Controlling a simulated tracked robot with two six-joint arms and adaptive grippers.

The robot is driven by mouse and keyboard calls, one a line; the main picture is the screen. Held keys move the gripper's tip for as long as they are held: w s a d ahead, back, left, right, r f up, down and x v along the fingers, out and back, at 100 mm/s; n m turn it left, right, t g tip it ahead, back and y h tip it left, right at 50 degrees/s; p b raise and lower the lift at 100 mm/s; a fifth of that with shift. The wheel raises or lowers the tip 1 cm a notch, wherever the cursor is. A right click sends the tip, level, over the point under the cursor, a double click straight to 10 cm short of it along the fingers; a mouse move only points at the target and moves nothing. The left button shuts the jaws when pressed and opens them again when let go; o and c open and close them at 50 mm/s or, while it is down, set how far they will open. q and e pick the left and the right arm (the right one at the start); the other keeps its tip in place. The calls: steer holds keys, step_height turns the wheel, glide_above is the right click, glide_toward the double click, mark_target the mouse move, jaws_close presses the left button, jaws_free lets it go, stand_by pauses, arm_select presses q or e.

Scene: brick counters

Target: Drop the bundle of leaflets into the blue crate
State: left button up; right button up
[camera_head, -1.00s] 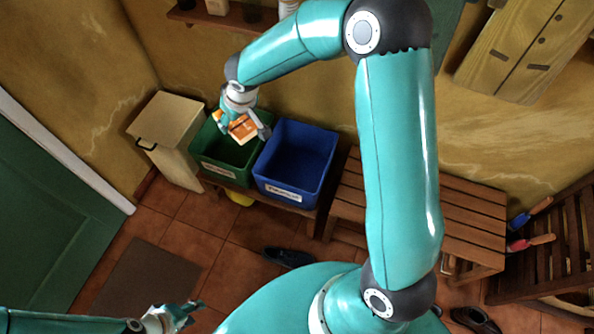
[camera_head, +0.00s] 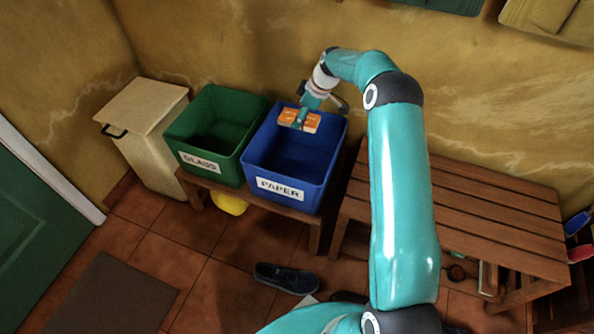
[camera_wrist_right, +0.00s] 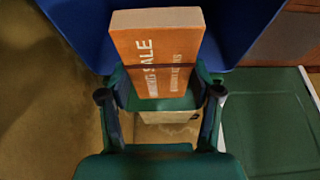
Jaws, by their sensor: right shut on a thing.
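The orange bundle of leaflets (camera_head: 299,120) is held in my right gripper (camera_head: 305,113), over the back part of the blue crate's opening. The blue crate (camera_head: 259,161) carries a PAPER label and stands on a low wooden bench. In the right wrist view the bundle (camera_wrist_right: 158,62), with a dark band around it and SALE printed on it, sits between the fingers of my right gripper (camera_wrist_right: 160,100). Blue crate walls (camera_wrist_right: 245,30) show behind it. Whether the bundle is below the crate's rim is hard to tell. My left gripper is out of view.
A green crate (camera_head: 208,168) labelled GLASS stands directly left of the blue one. A cream lidded bin (camera_head: 150,135) is further left. A slatted bench (camera_head: 470,215) is to the right. A dark shoe (camera_head: 286,278) lies on the floor.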

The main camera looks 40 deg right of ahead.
steer(key=shift+d+f+b, duration=0.3)
steer(key=shift+d+f, duration=0.2)
steer(key=shift+f, duration=0.45)
arm_select(q)
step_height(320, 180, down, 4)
steer(key=b, duration=0.2)
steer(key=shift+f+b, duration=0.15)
steer(key=shift+b, duration=0.25)
arm_select(e)
step_height(320, 180, down, 5)
steer(key=shift+f, duration=0.1)
steer(key=o, duration=1.1)
steer(key=v, duration=1.2)
steer(key=shift+d, duration=0.1)
